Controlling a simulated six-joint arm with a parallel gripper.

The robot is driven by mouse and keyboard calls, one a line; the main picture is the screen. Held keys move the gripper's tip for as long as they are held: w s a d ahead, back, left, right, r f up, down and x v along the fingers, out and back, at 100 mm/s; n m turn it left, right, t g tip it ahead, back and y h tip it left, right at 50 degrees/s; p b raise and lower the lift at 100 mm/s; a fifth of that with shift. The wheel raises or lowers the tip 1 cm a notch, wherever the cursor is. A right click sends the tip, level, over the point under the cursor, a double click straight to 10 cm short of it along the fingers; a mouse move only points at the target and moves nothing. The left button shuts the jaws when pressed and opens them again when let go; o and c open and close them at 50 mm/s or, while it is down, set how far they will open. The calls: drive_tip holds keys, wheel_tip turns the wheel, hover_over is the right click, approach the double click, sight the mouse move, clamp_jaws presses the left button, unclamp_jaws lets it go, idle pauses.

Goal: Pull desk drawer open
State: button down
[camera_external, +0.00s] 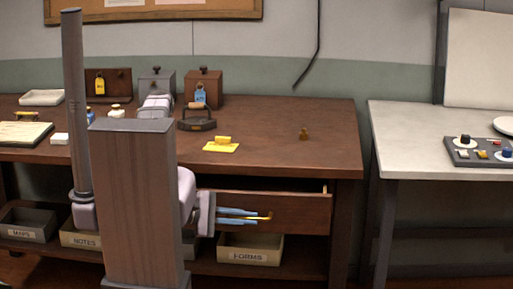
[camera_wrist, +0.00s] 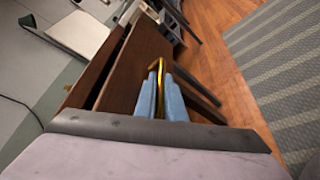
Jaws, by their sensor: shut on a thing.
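The brown wooden desk (camera_external: 290,120) has one drawer (camera_external: 300,213) under its right side. The drawer stands out from the desk front, and a dark gap shows along its top edge. It also shows in the wrist view (camera_wrist: 138,60). A brass handle (camera_external: 268,217) is on the drawer front. My gripper (camera_external: 258,217) has light blue fingers and is shut on the handle. In the wrist view the yellow handle bar (camera_wrist: 155,75) lies between the two fingers. How far the drawer reaches out is hard to tell.
A "FORMS" bin (camera_external: 249,248) and other labelled bins sit on the shelf below the drawer. A grey table (camera_external: 420,130) stands to the right.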

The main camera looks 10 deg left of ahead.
drive_tip(key=shift+s, duration=0.65)
drive_tip(key=c, duration=2.1)
unclamp_jaws()
drive_tip(key=shift+a, duration=0.15)
